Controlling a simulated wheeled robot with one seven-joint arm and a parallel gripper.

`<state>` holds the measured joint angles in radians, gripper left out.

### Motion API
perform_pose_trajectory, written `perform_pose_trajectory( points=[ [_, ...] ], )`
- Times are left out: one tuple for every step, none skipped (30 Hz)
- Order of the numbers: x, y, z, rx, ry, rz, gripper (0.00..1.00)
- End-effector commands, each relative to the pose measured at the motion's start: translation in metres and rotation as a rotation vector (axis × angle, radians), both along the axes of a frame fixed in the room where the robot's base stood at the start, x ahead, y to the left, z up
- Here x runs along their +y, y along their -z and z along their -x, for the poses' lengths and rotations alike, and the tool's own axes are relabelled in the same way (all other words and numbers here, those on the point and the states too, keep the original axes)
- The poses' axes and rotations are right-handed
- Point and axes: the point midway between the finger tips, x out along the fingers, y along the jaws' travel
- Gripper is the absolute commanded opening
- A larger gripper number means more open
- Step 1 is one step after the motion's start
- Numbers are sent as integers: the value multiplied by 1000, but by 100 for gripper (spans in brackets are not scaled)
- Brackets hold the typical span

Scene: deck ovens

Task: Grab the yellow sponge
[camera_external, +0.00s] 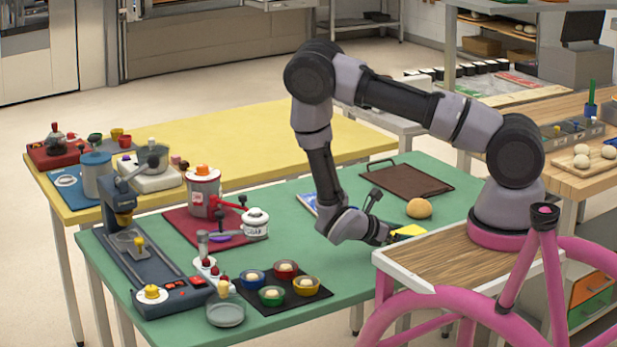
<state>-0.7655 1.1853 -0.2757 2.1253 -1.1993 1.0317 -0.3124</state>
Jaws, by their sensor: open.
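The yellow sponge (409,231) is a small flat yellow piece on the green table (345,272), close to the wooden board that my arm's base stands on. My gripper (388,234) is low over the table, just left of the sponge, with its fingers pointing right towards it. The gripper is open. The fingertips are small and dark here, and I cannot tell whether they touch the sponge or reach around it.
A bread roll (419,208) and a brown tray (408,187) lie behind the sponge. A blue flat item (308,203) lies behind my wrist. A black mat with several coloured bowls (305,285) is at front left.

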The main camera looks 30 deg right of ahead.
Motion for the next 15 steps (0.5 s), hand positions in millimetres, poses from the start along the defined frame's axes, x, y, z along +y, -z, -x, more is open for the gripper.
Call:
perform_pose_trajectory(
  points=[
    [-7, 3, 1, 2, 1, 2, 100],
    [-10, 4, 1, 2, 1, 2, 100],
    [-14, 6, 0, 2, 1, 1, 100],
    [-16, 7, 0, 0, 1, 0, 100],
    [-17, 7, 0, 0, 0, 0, 100],
    [-18, 8, 0, 0, 0, 0, 100],
    [-18, 8, 0, -1, 0, -1, 100],
    [-19, 8, 0, -1, 0, -1, 100],
    [-18, 8, 0, -1, 0, -1, 100],
    [-18, 8, 0, -1, 0, -1, 100],
    [-18, 8, 0, -1, 0, -1, 100],
    [-18, 8, 0, -1, 0, -1, 100],
    [-18, 8, 0, -1, 0, -1, 92],
    [-18, 8, 0, -1, 0, -1, 81],
    [-18, 8, 0, -1, 0, -1, 66]
  ],
)
